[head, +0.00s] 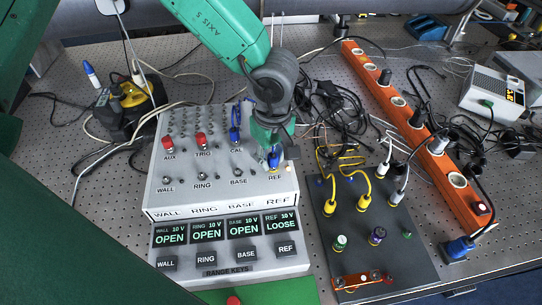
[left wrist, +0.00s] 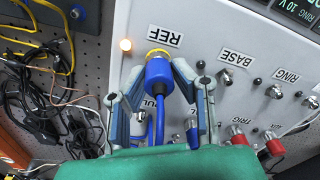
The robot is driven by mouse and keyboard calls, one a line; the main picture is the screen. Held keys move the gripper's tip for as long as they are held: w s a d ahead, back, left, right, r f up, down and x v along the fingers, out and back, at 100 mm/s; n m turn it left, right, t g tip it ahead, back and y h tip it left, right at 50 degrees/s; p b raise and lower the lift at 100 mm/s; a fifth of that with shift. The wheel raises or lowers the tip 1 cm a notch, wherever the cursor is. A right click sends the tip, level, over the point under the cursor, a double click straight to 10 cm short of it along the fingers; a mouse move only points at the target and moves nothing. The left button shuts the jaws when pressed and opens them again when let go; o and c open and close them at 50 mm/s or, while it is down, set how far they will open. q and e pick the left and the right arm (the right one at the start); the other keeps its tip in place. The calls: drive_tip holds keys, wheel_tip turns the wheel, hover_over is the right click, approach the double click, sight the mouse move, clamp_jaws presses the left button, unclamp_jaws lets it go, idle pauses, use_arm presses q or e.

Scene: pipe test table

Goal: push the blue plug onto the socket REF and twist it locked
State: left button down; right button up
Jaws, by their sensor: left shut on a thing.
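The blue plug (left wrist: 158,78) is in the left wrist view, with its front end at the yellow-ringed socket REF (left wrist: 158,54). Plug and socket look in line and touching; how deep the plug sits is hidden. My left gripper (left wrist: 156,72) has a finger on each side of the plug and is shut on it. In the head view the gripper (head: 273,148) comes down over the plug (head: 274,159), hiding part of it. The REF display (head: 281,221) reads LOOSE. My right gripper is not in view.
The panel box (head: 158,200) has red plugs at AUX and TRIG, and a blue lead (head: 235,125) near CAL. WALL, RING and BASE displays read OPEN. A lamp (left wrist: 126,44) glows beside REF. A dark board (head: 405,265) with yellow leads and an orange power strip (head: 422,137) stand right.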

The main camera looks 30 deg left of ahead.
use_arm(q)
drive_tip(key=shift+f+m, duration=0.15)
drive_tip(key=shift+m, duration=0.65)
drive_tip(key=shift+d+m, duration=0.1)
drive_tip(key=shift+m, duration=0.8)
drive_tip(key=c, duration=1.3)
unclamp_jaws()
drive_tip(key=shift+o, duration=0.2)
drive_tip(key=shift+w, duration=0.15)
wheel_tip(320, 180, up, 12)
drive_tip(key=shift+w+f, duration=0.1)
